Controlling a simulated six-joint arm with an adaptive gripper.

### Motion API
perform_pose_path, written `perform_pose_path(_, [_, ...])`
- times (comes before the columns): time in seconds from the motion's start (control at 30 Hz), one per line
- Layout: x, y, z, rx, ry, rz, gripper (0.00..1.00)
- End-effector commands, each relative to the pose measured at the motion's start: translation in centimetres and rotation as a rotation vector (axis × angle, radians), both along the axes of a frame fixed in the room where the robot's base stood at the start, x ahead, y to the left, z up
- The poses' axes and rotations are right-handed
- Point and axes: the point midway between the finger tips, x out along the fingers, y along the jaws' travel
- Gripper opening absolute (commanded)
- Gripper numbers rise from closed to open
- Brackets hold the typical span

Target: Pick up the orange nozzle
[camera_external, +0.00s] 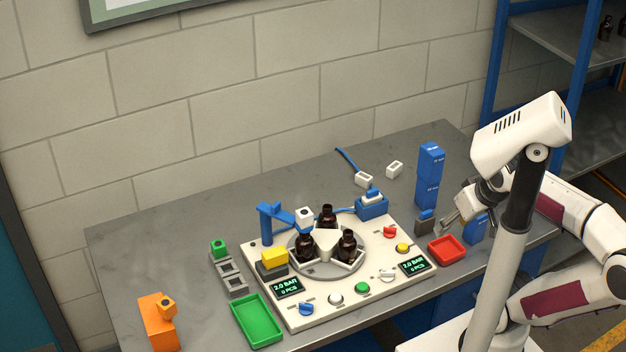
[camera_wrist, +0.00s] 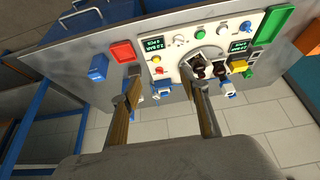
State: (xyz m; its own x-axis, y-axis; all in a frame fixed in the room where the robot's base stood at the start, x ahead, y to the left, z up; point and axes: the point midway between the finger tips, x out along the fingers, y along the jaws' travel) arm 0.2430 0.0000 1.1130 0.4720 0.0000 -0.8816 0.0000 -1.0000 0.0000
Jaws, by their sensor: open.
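An orange block (camera_external: 157,327) stands at the near left corner of the table, with a small orange nozzle (camera_external: 168,301) on its upper right. In the wrist view, an orange shape (camera_wrist: 309,41) shows at the right edge; the nozzle cannot be made out there. My gripper (camera_external: 449,221) is at the right end of the table, above and near the red tray (camera_external: 447,249), far from the nozzle. In the wrist view my gripper (camera_wrist: 160,80) has its two fingers apart with nothing held between them.
A white control panel (camera_external: 317,317) with a round carousel of dark bottles (camera_external: 327,216) stands mid-table. A green tray (camera_external: 257,321) and grey holders (camera_external: 231,277) lie between it and the orange block. Blue boxes (camera_external: 430,175) stand near my gripper.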

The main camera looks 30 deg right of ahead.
Motion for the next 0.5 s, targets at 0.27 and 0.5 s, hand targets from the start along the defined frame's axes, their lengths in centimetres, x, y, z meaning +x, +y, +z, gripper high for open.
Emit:
perform_pose_path(0.27, [1.5, 1.0, 0.4, 0.016, -0.021, 0.028, 0.44])
perform_pose_path(0.5, [6.0, 4.3, 1.7, 0.062, -0.087, 0.103, 0.44])
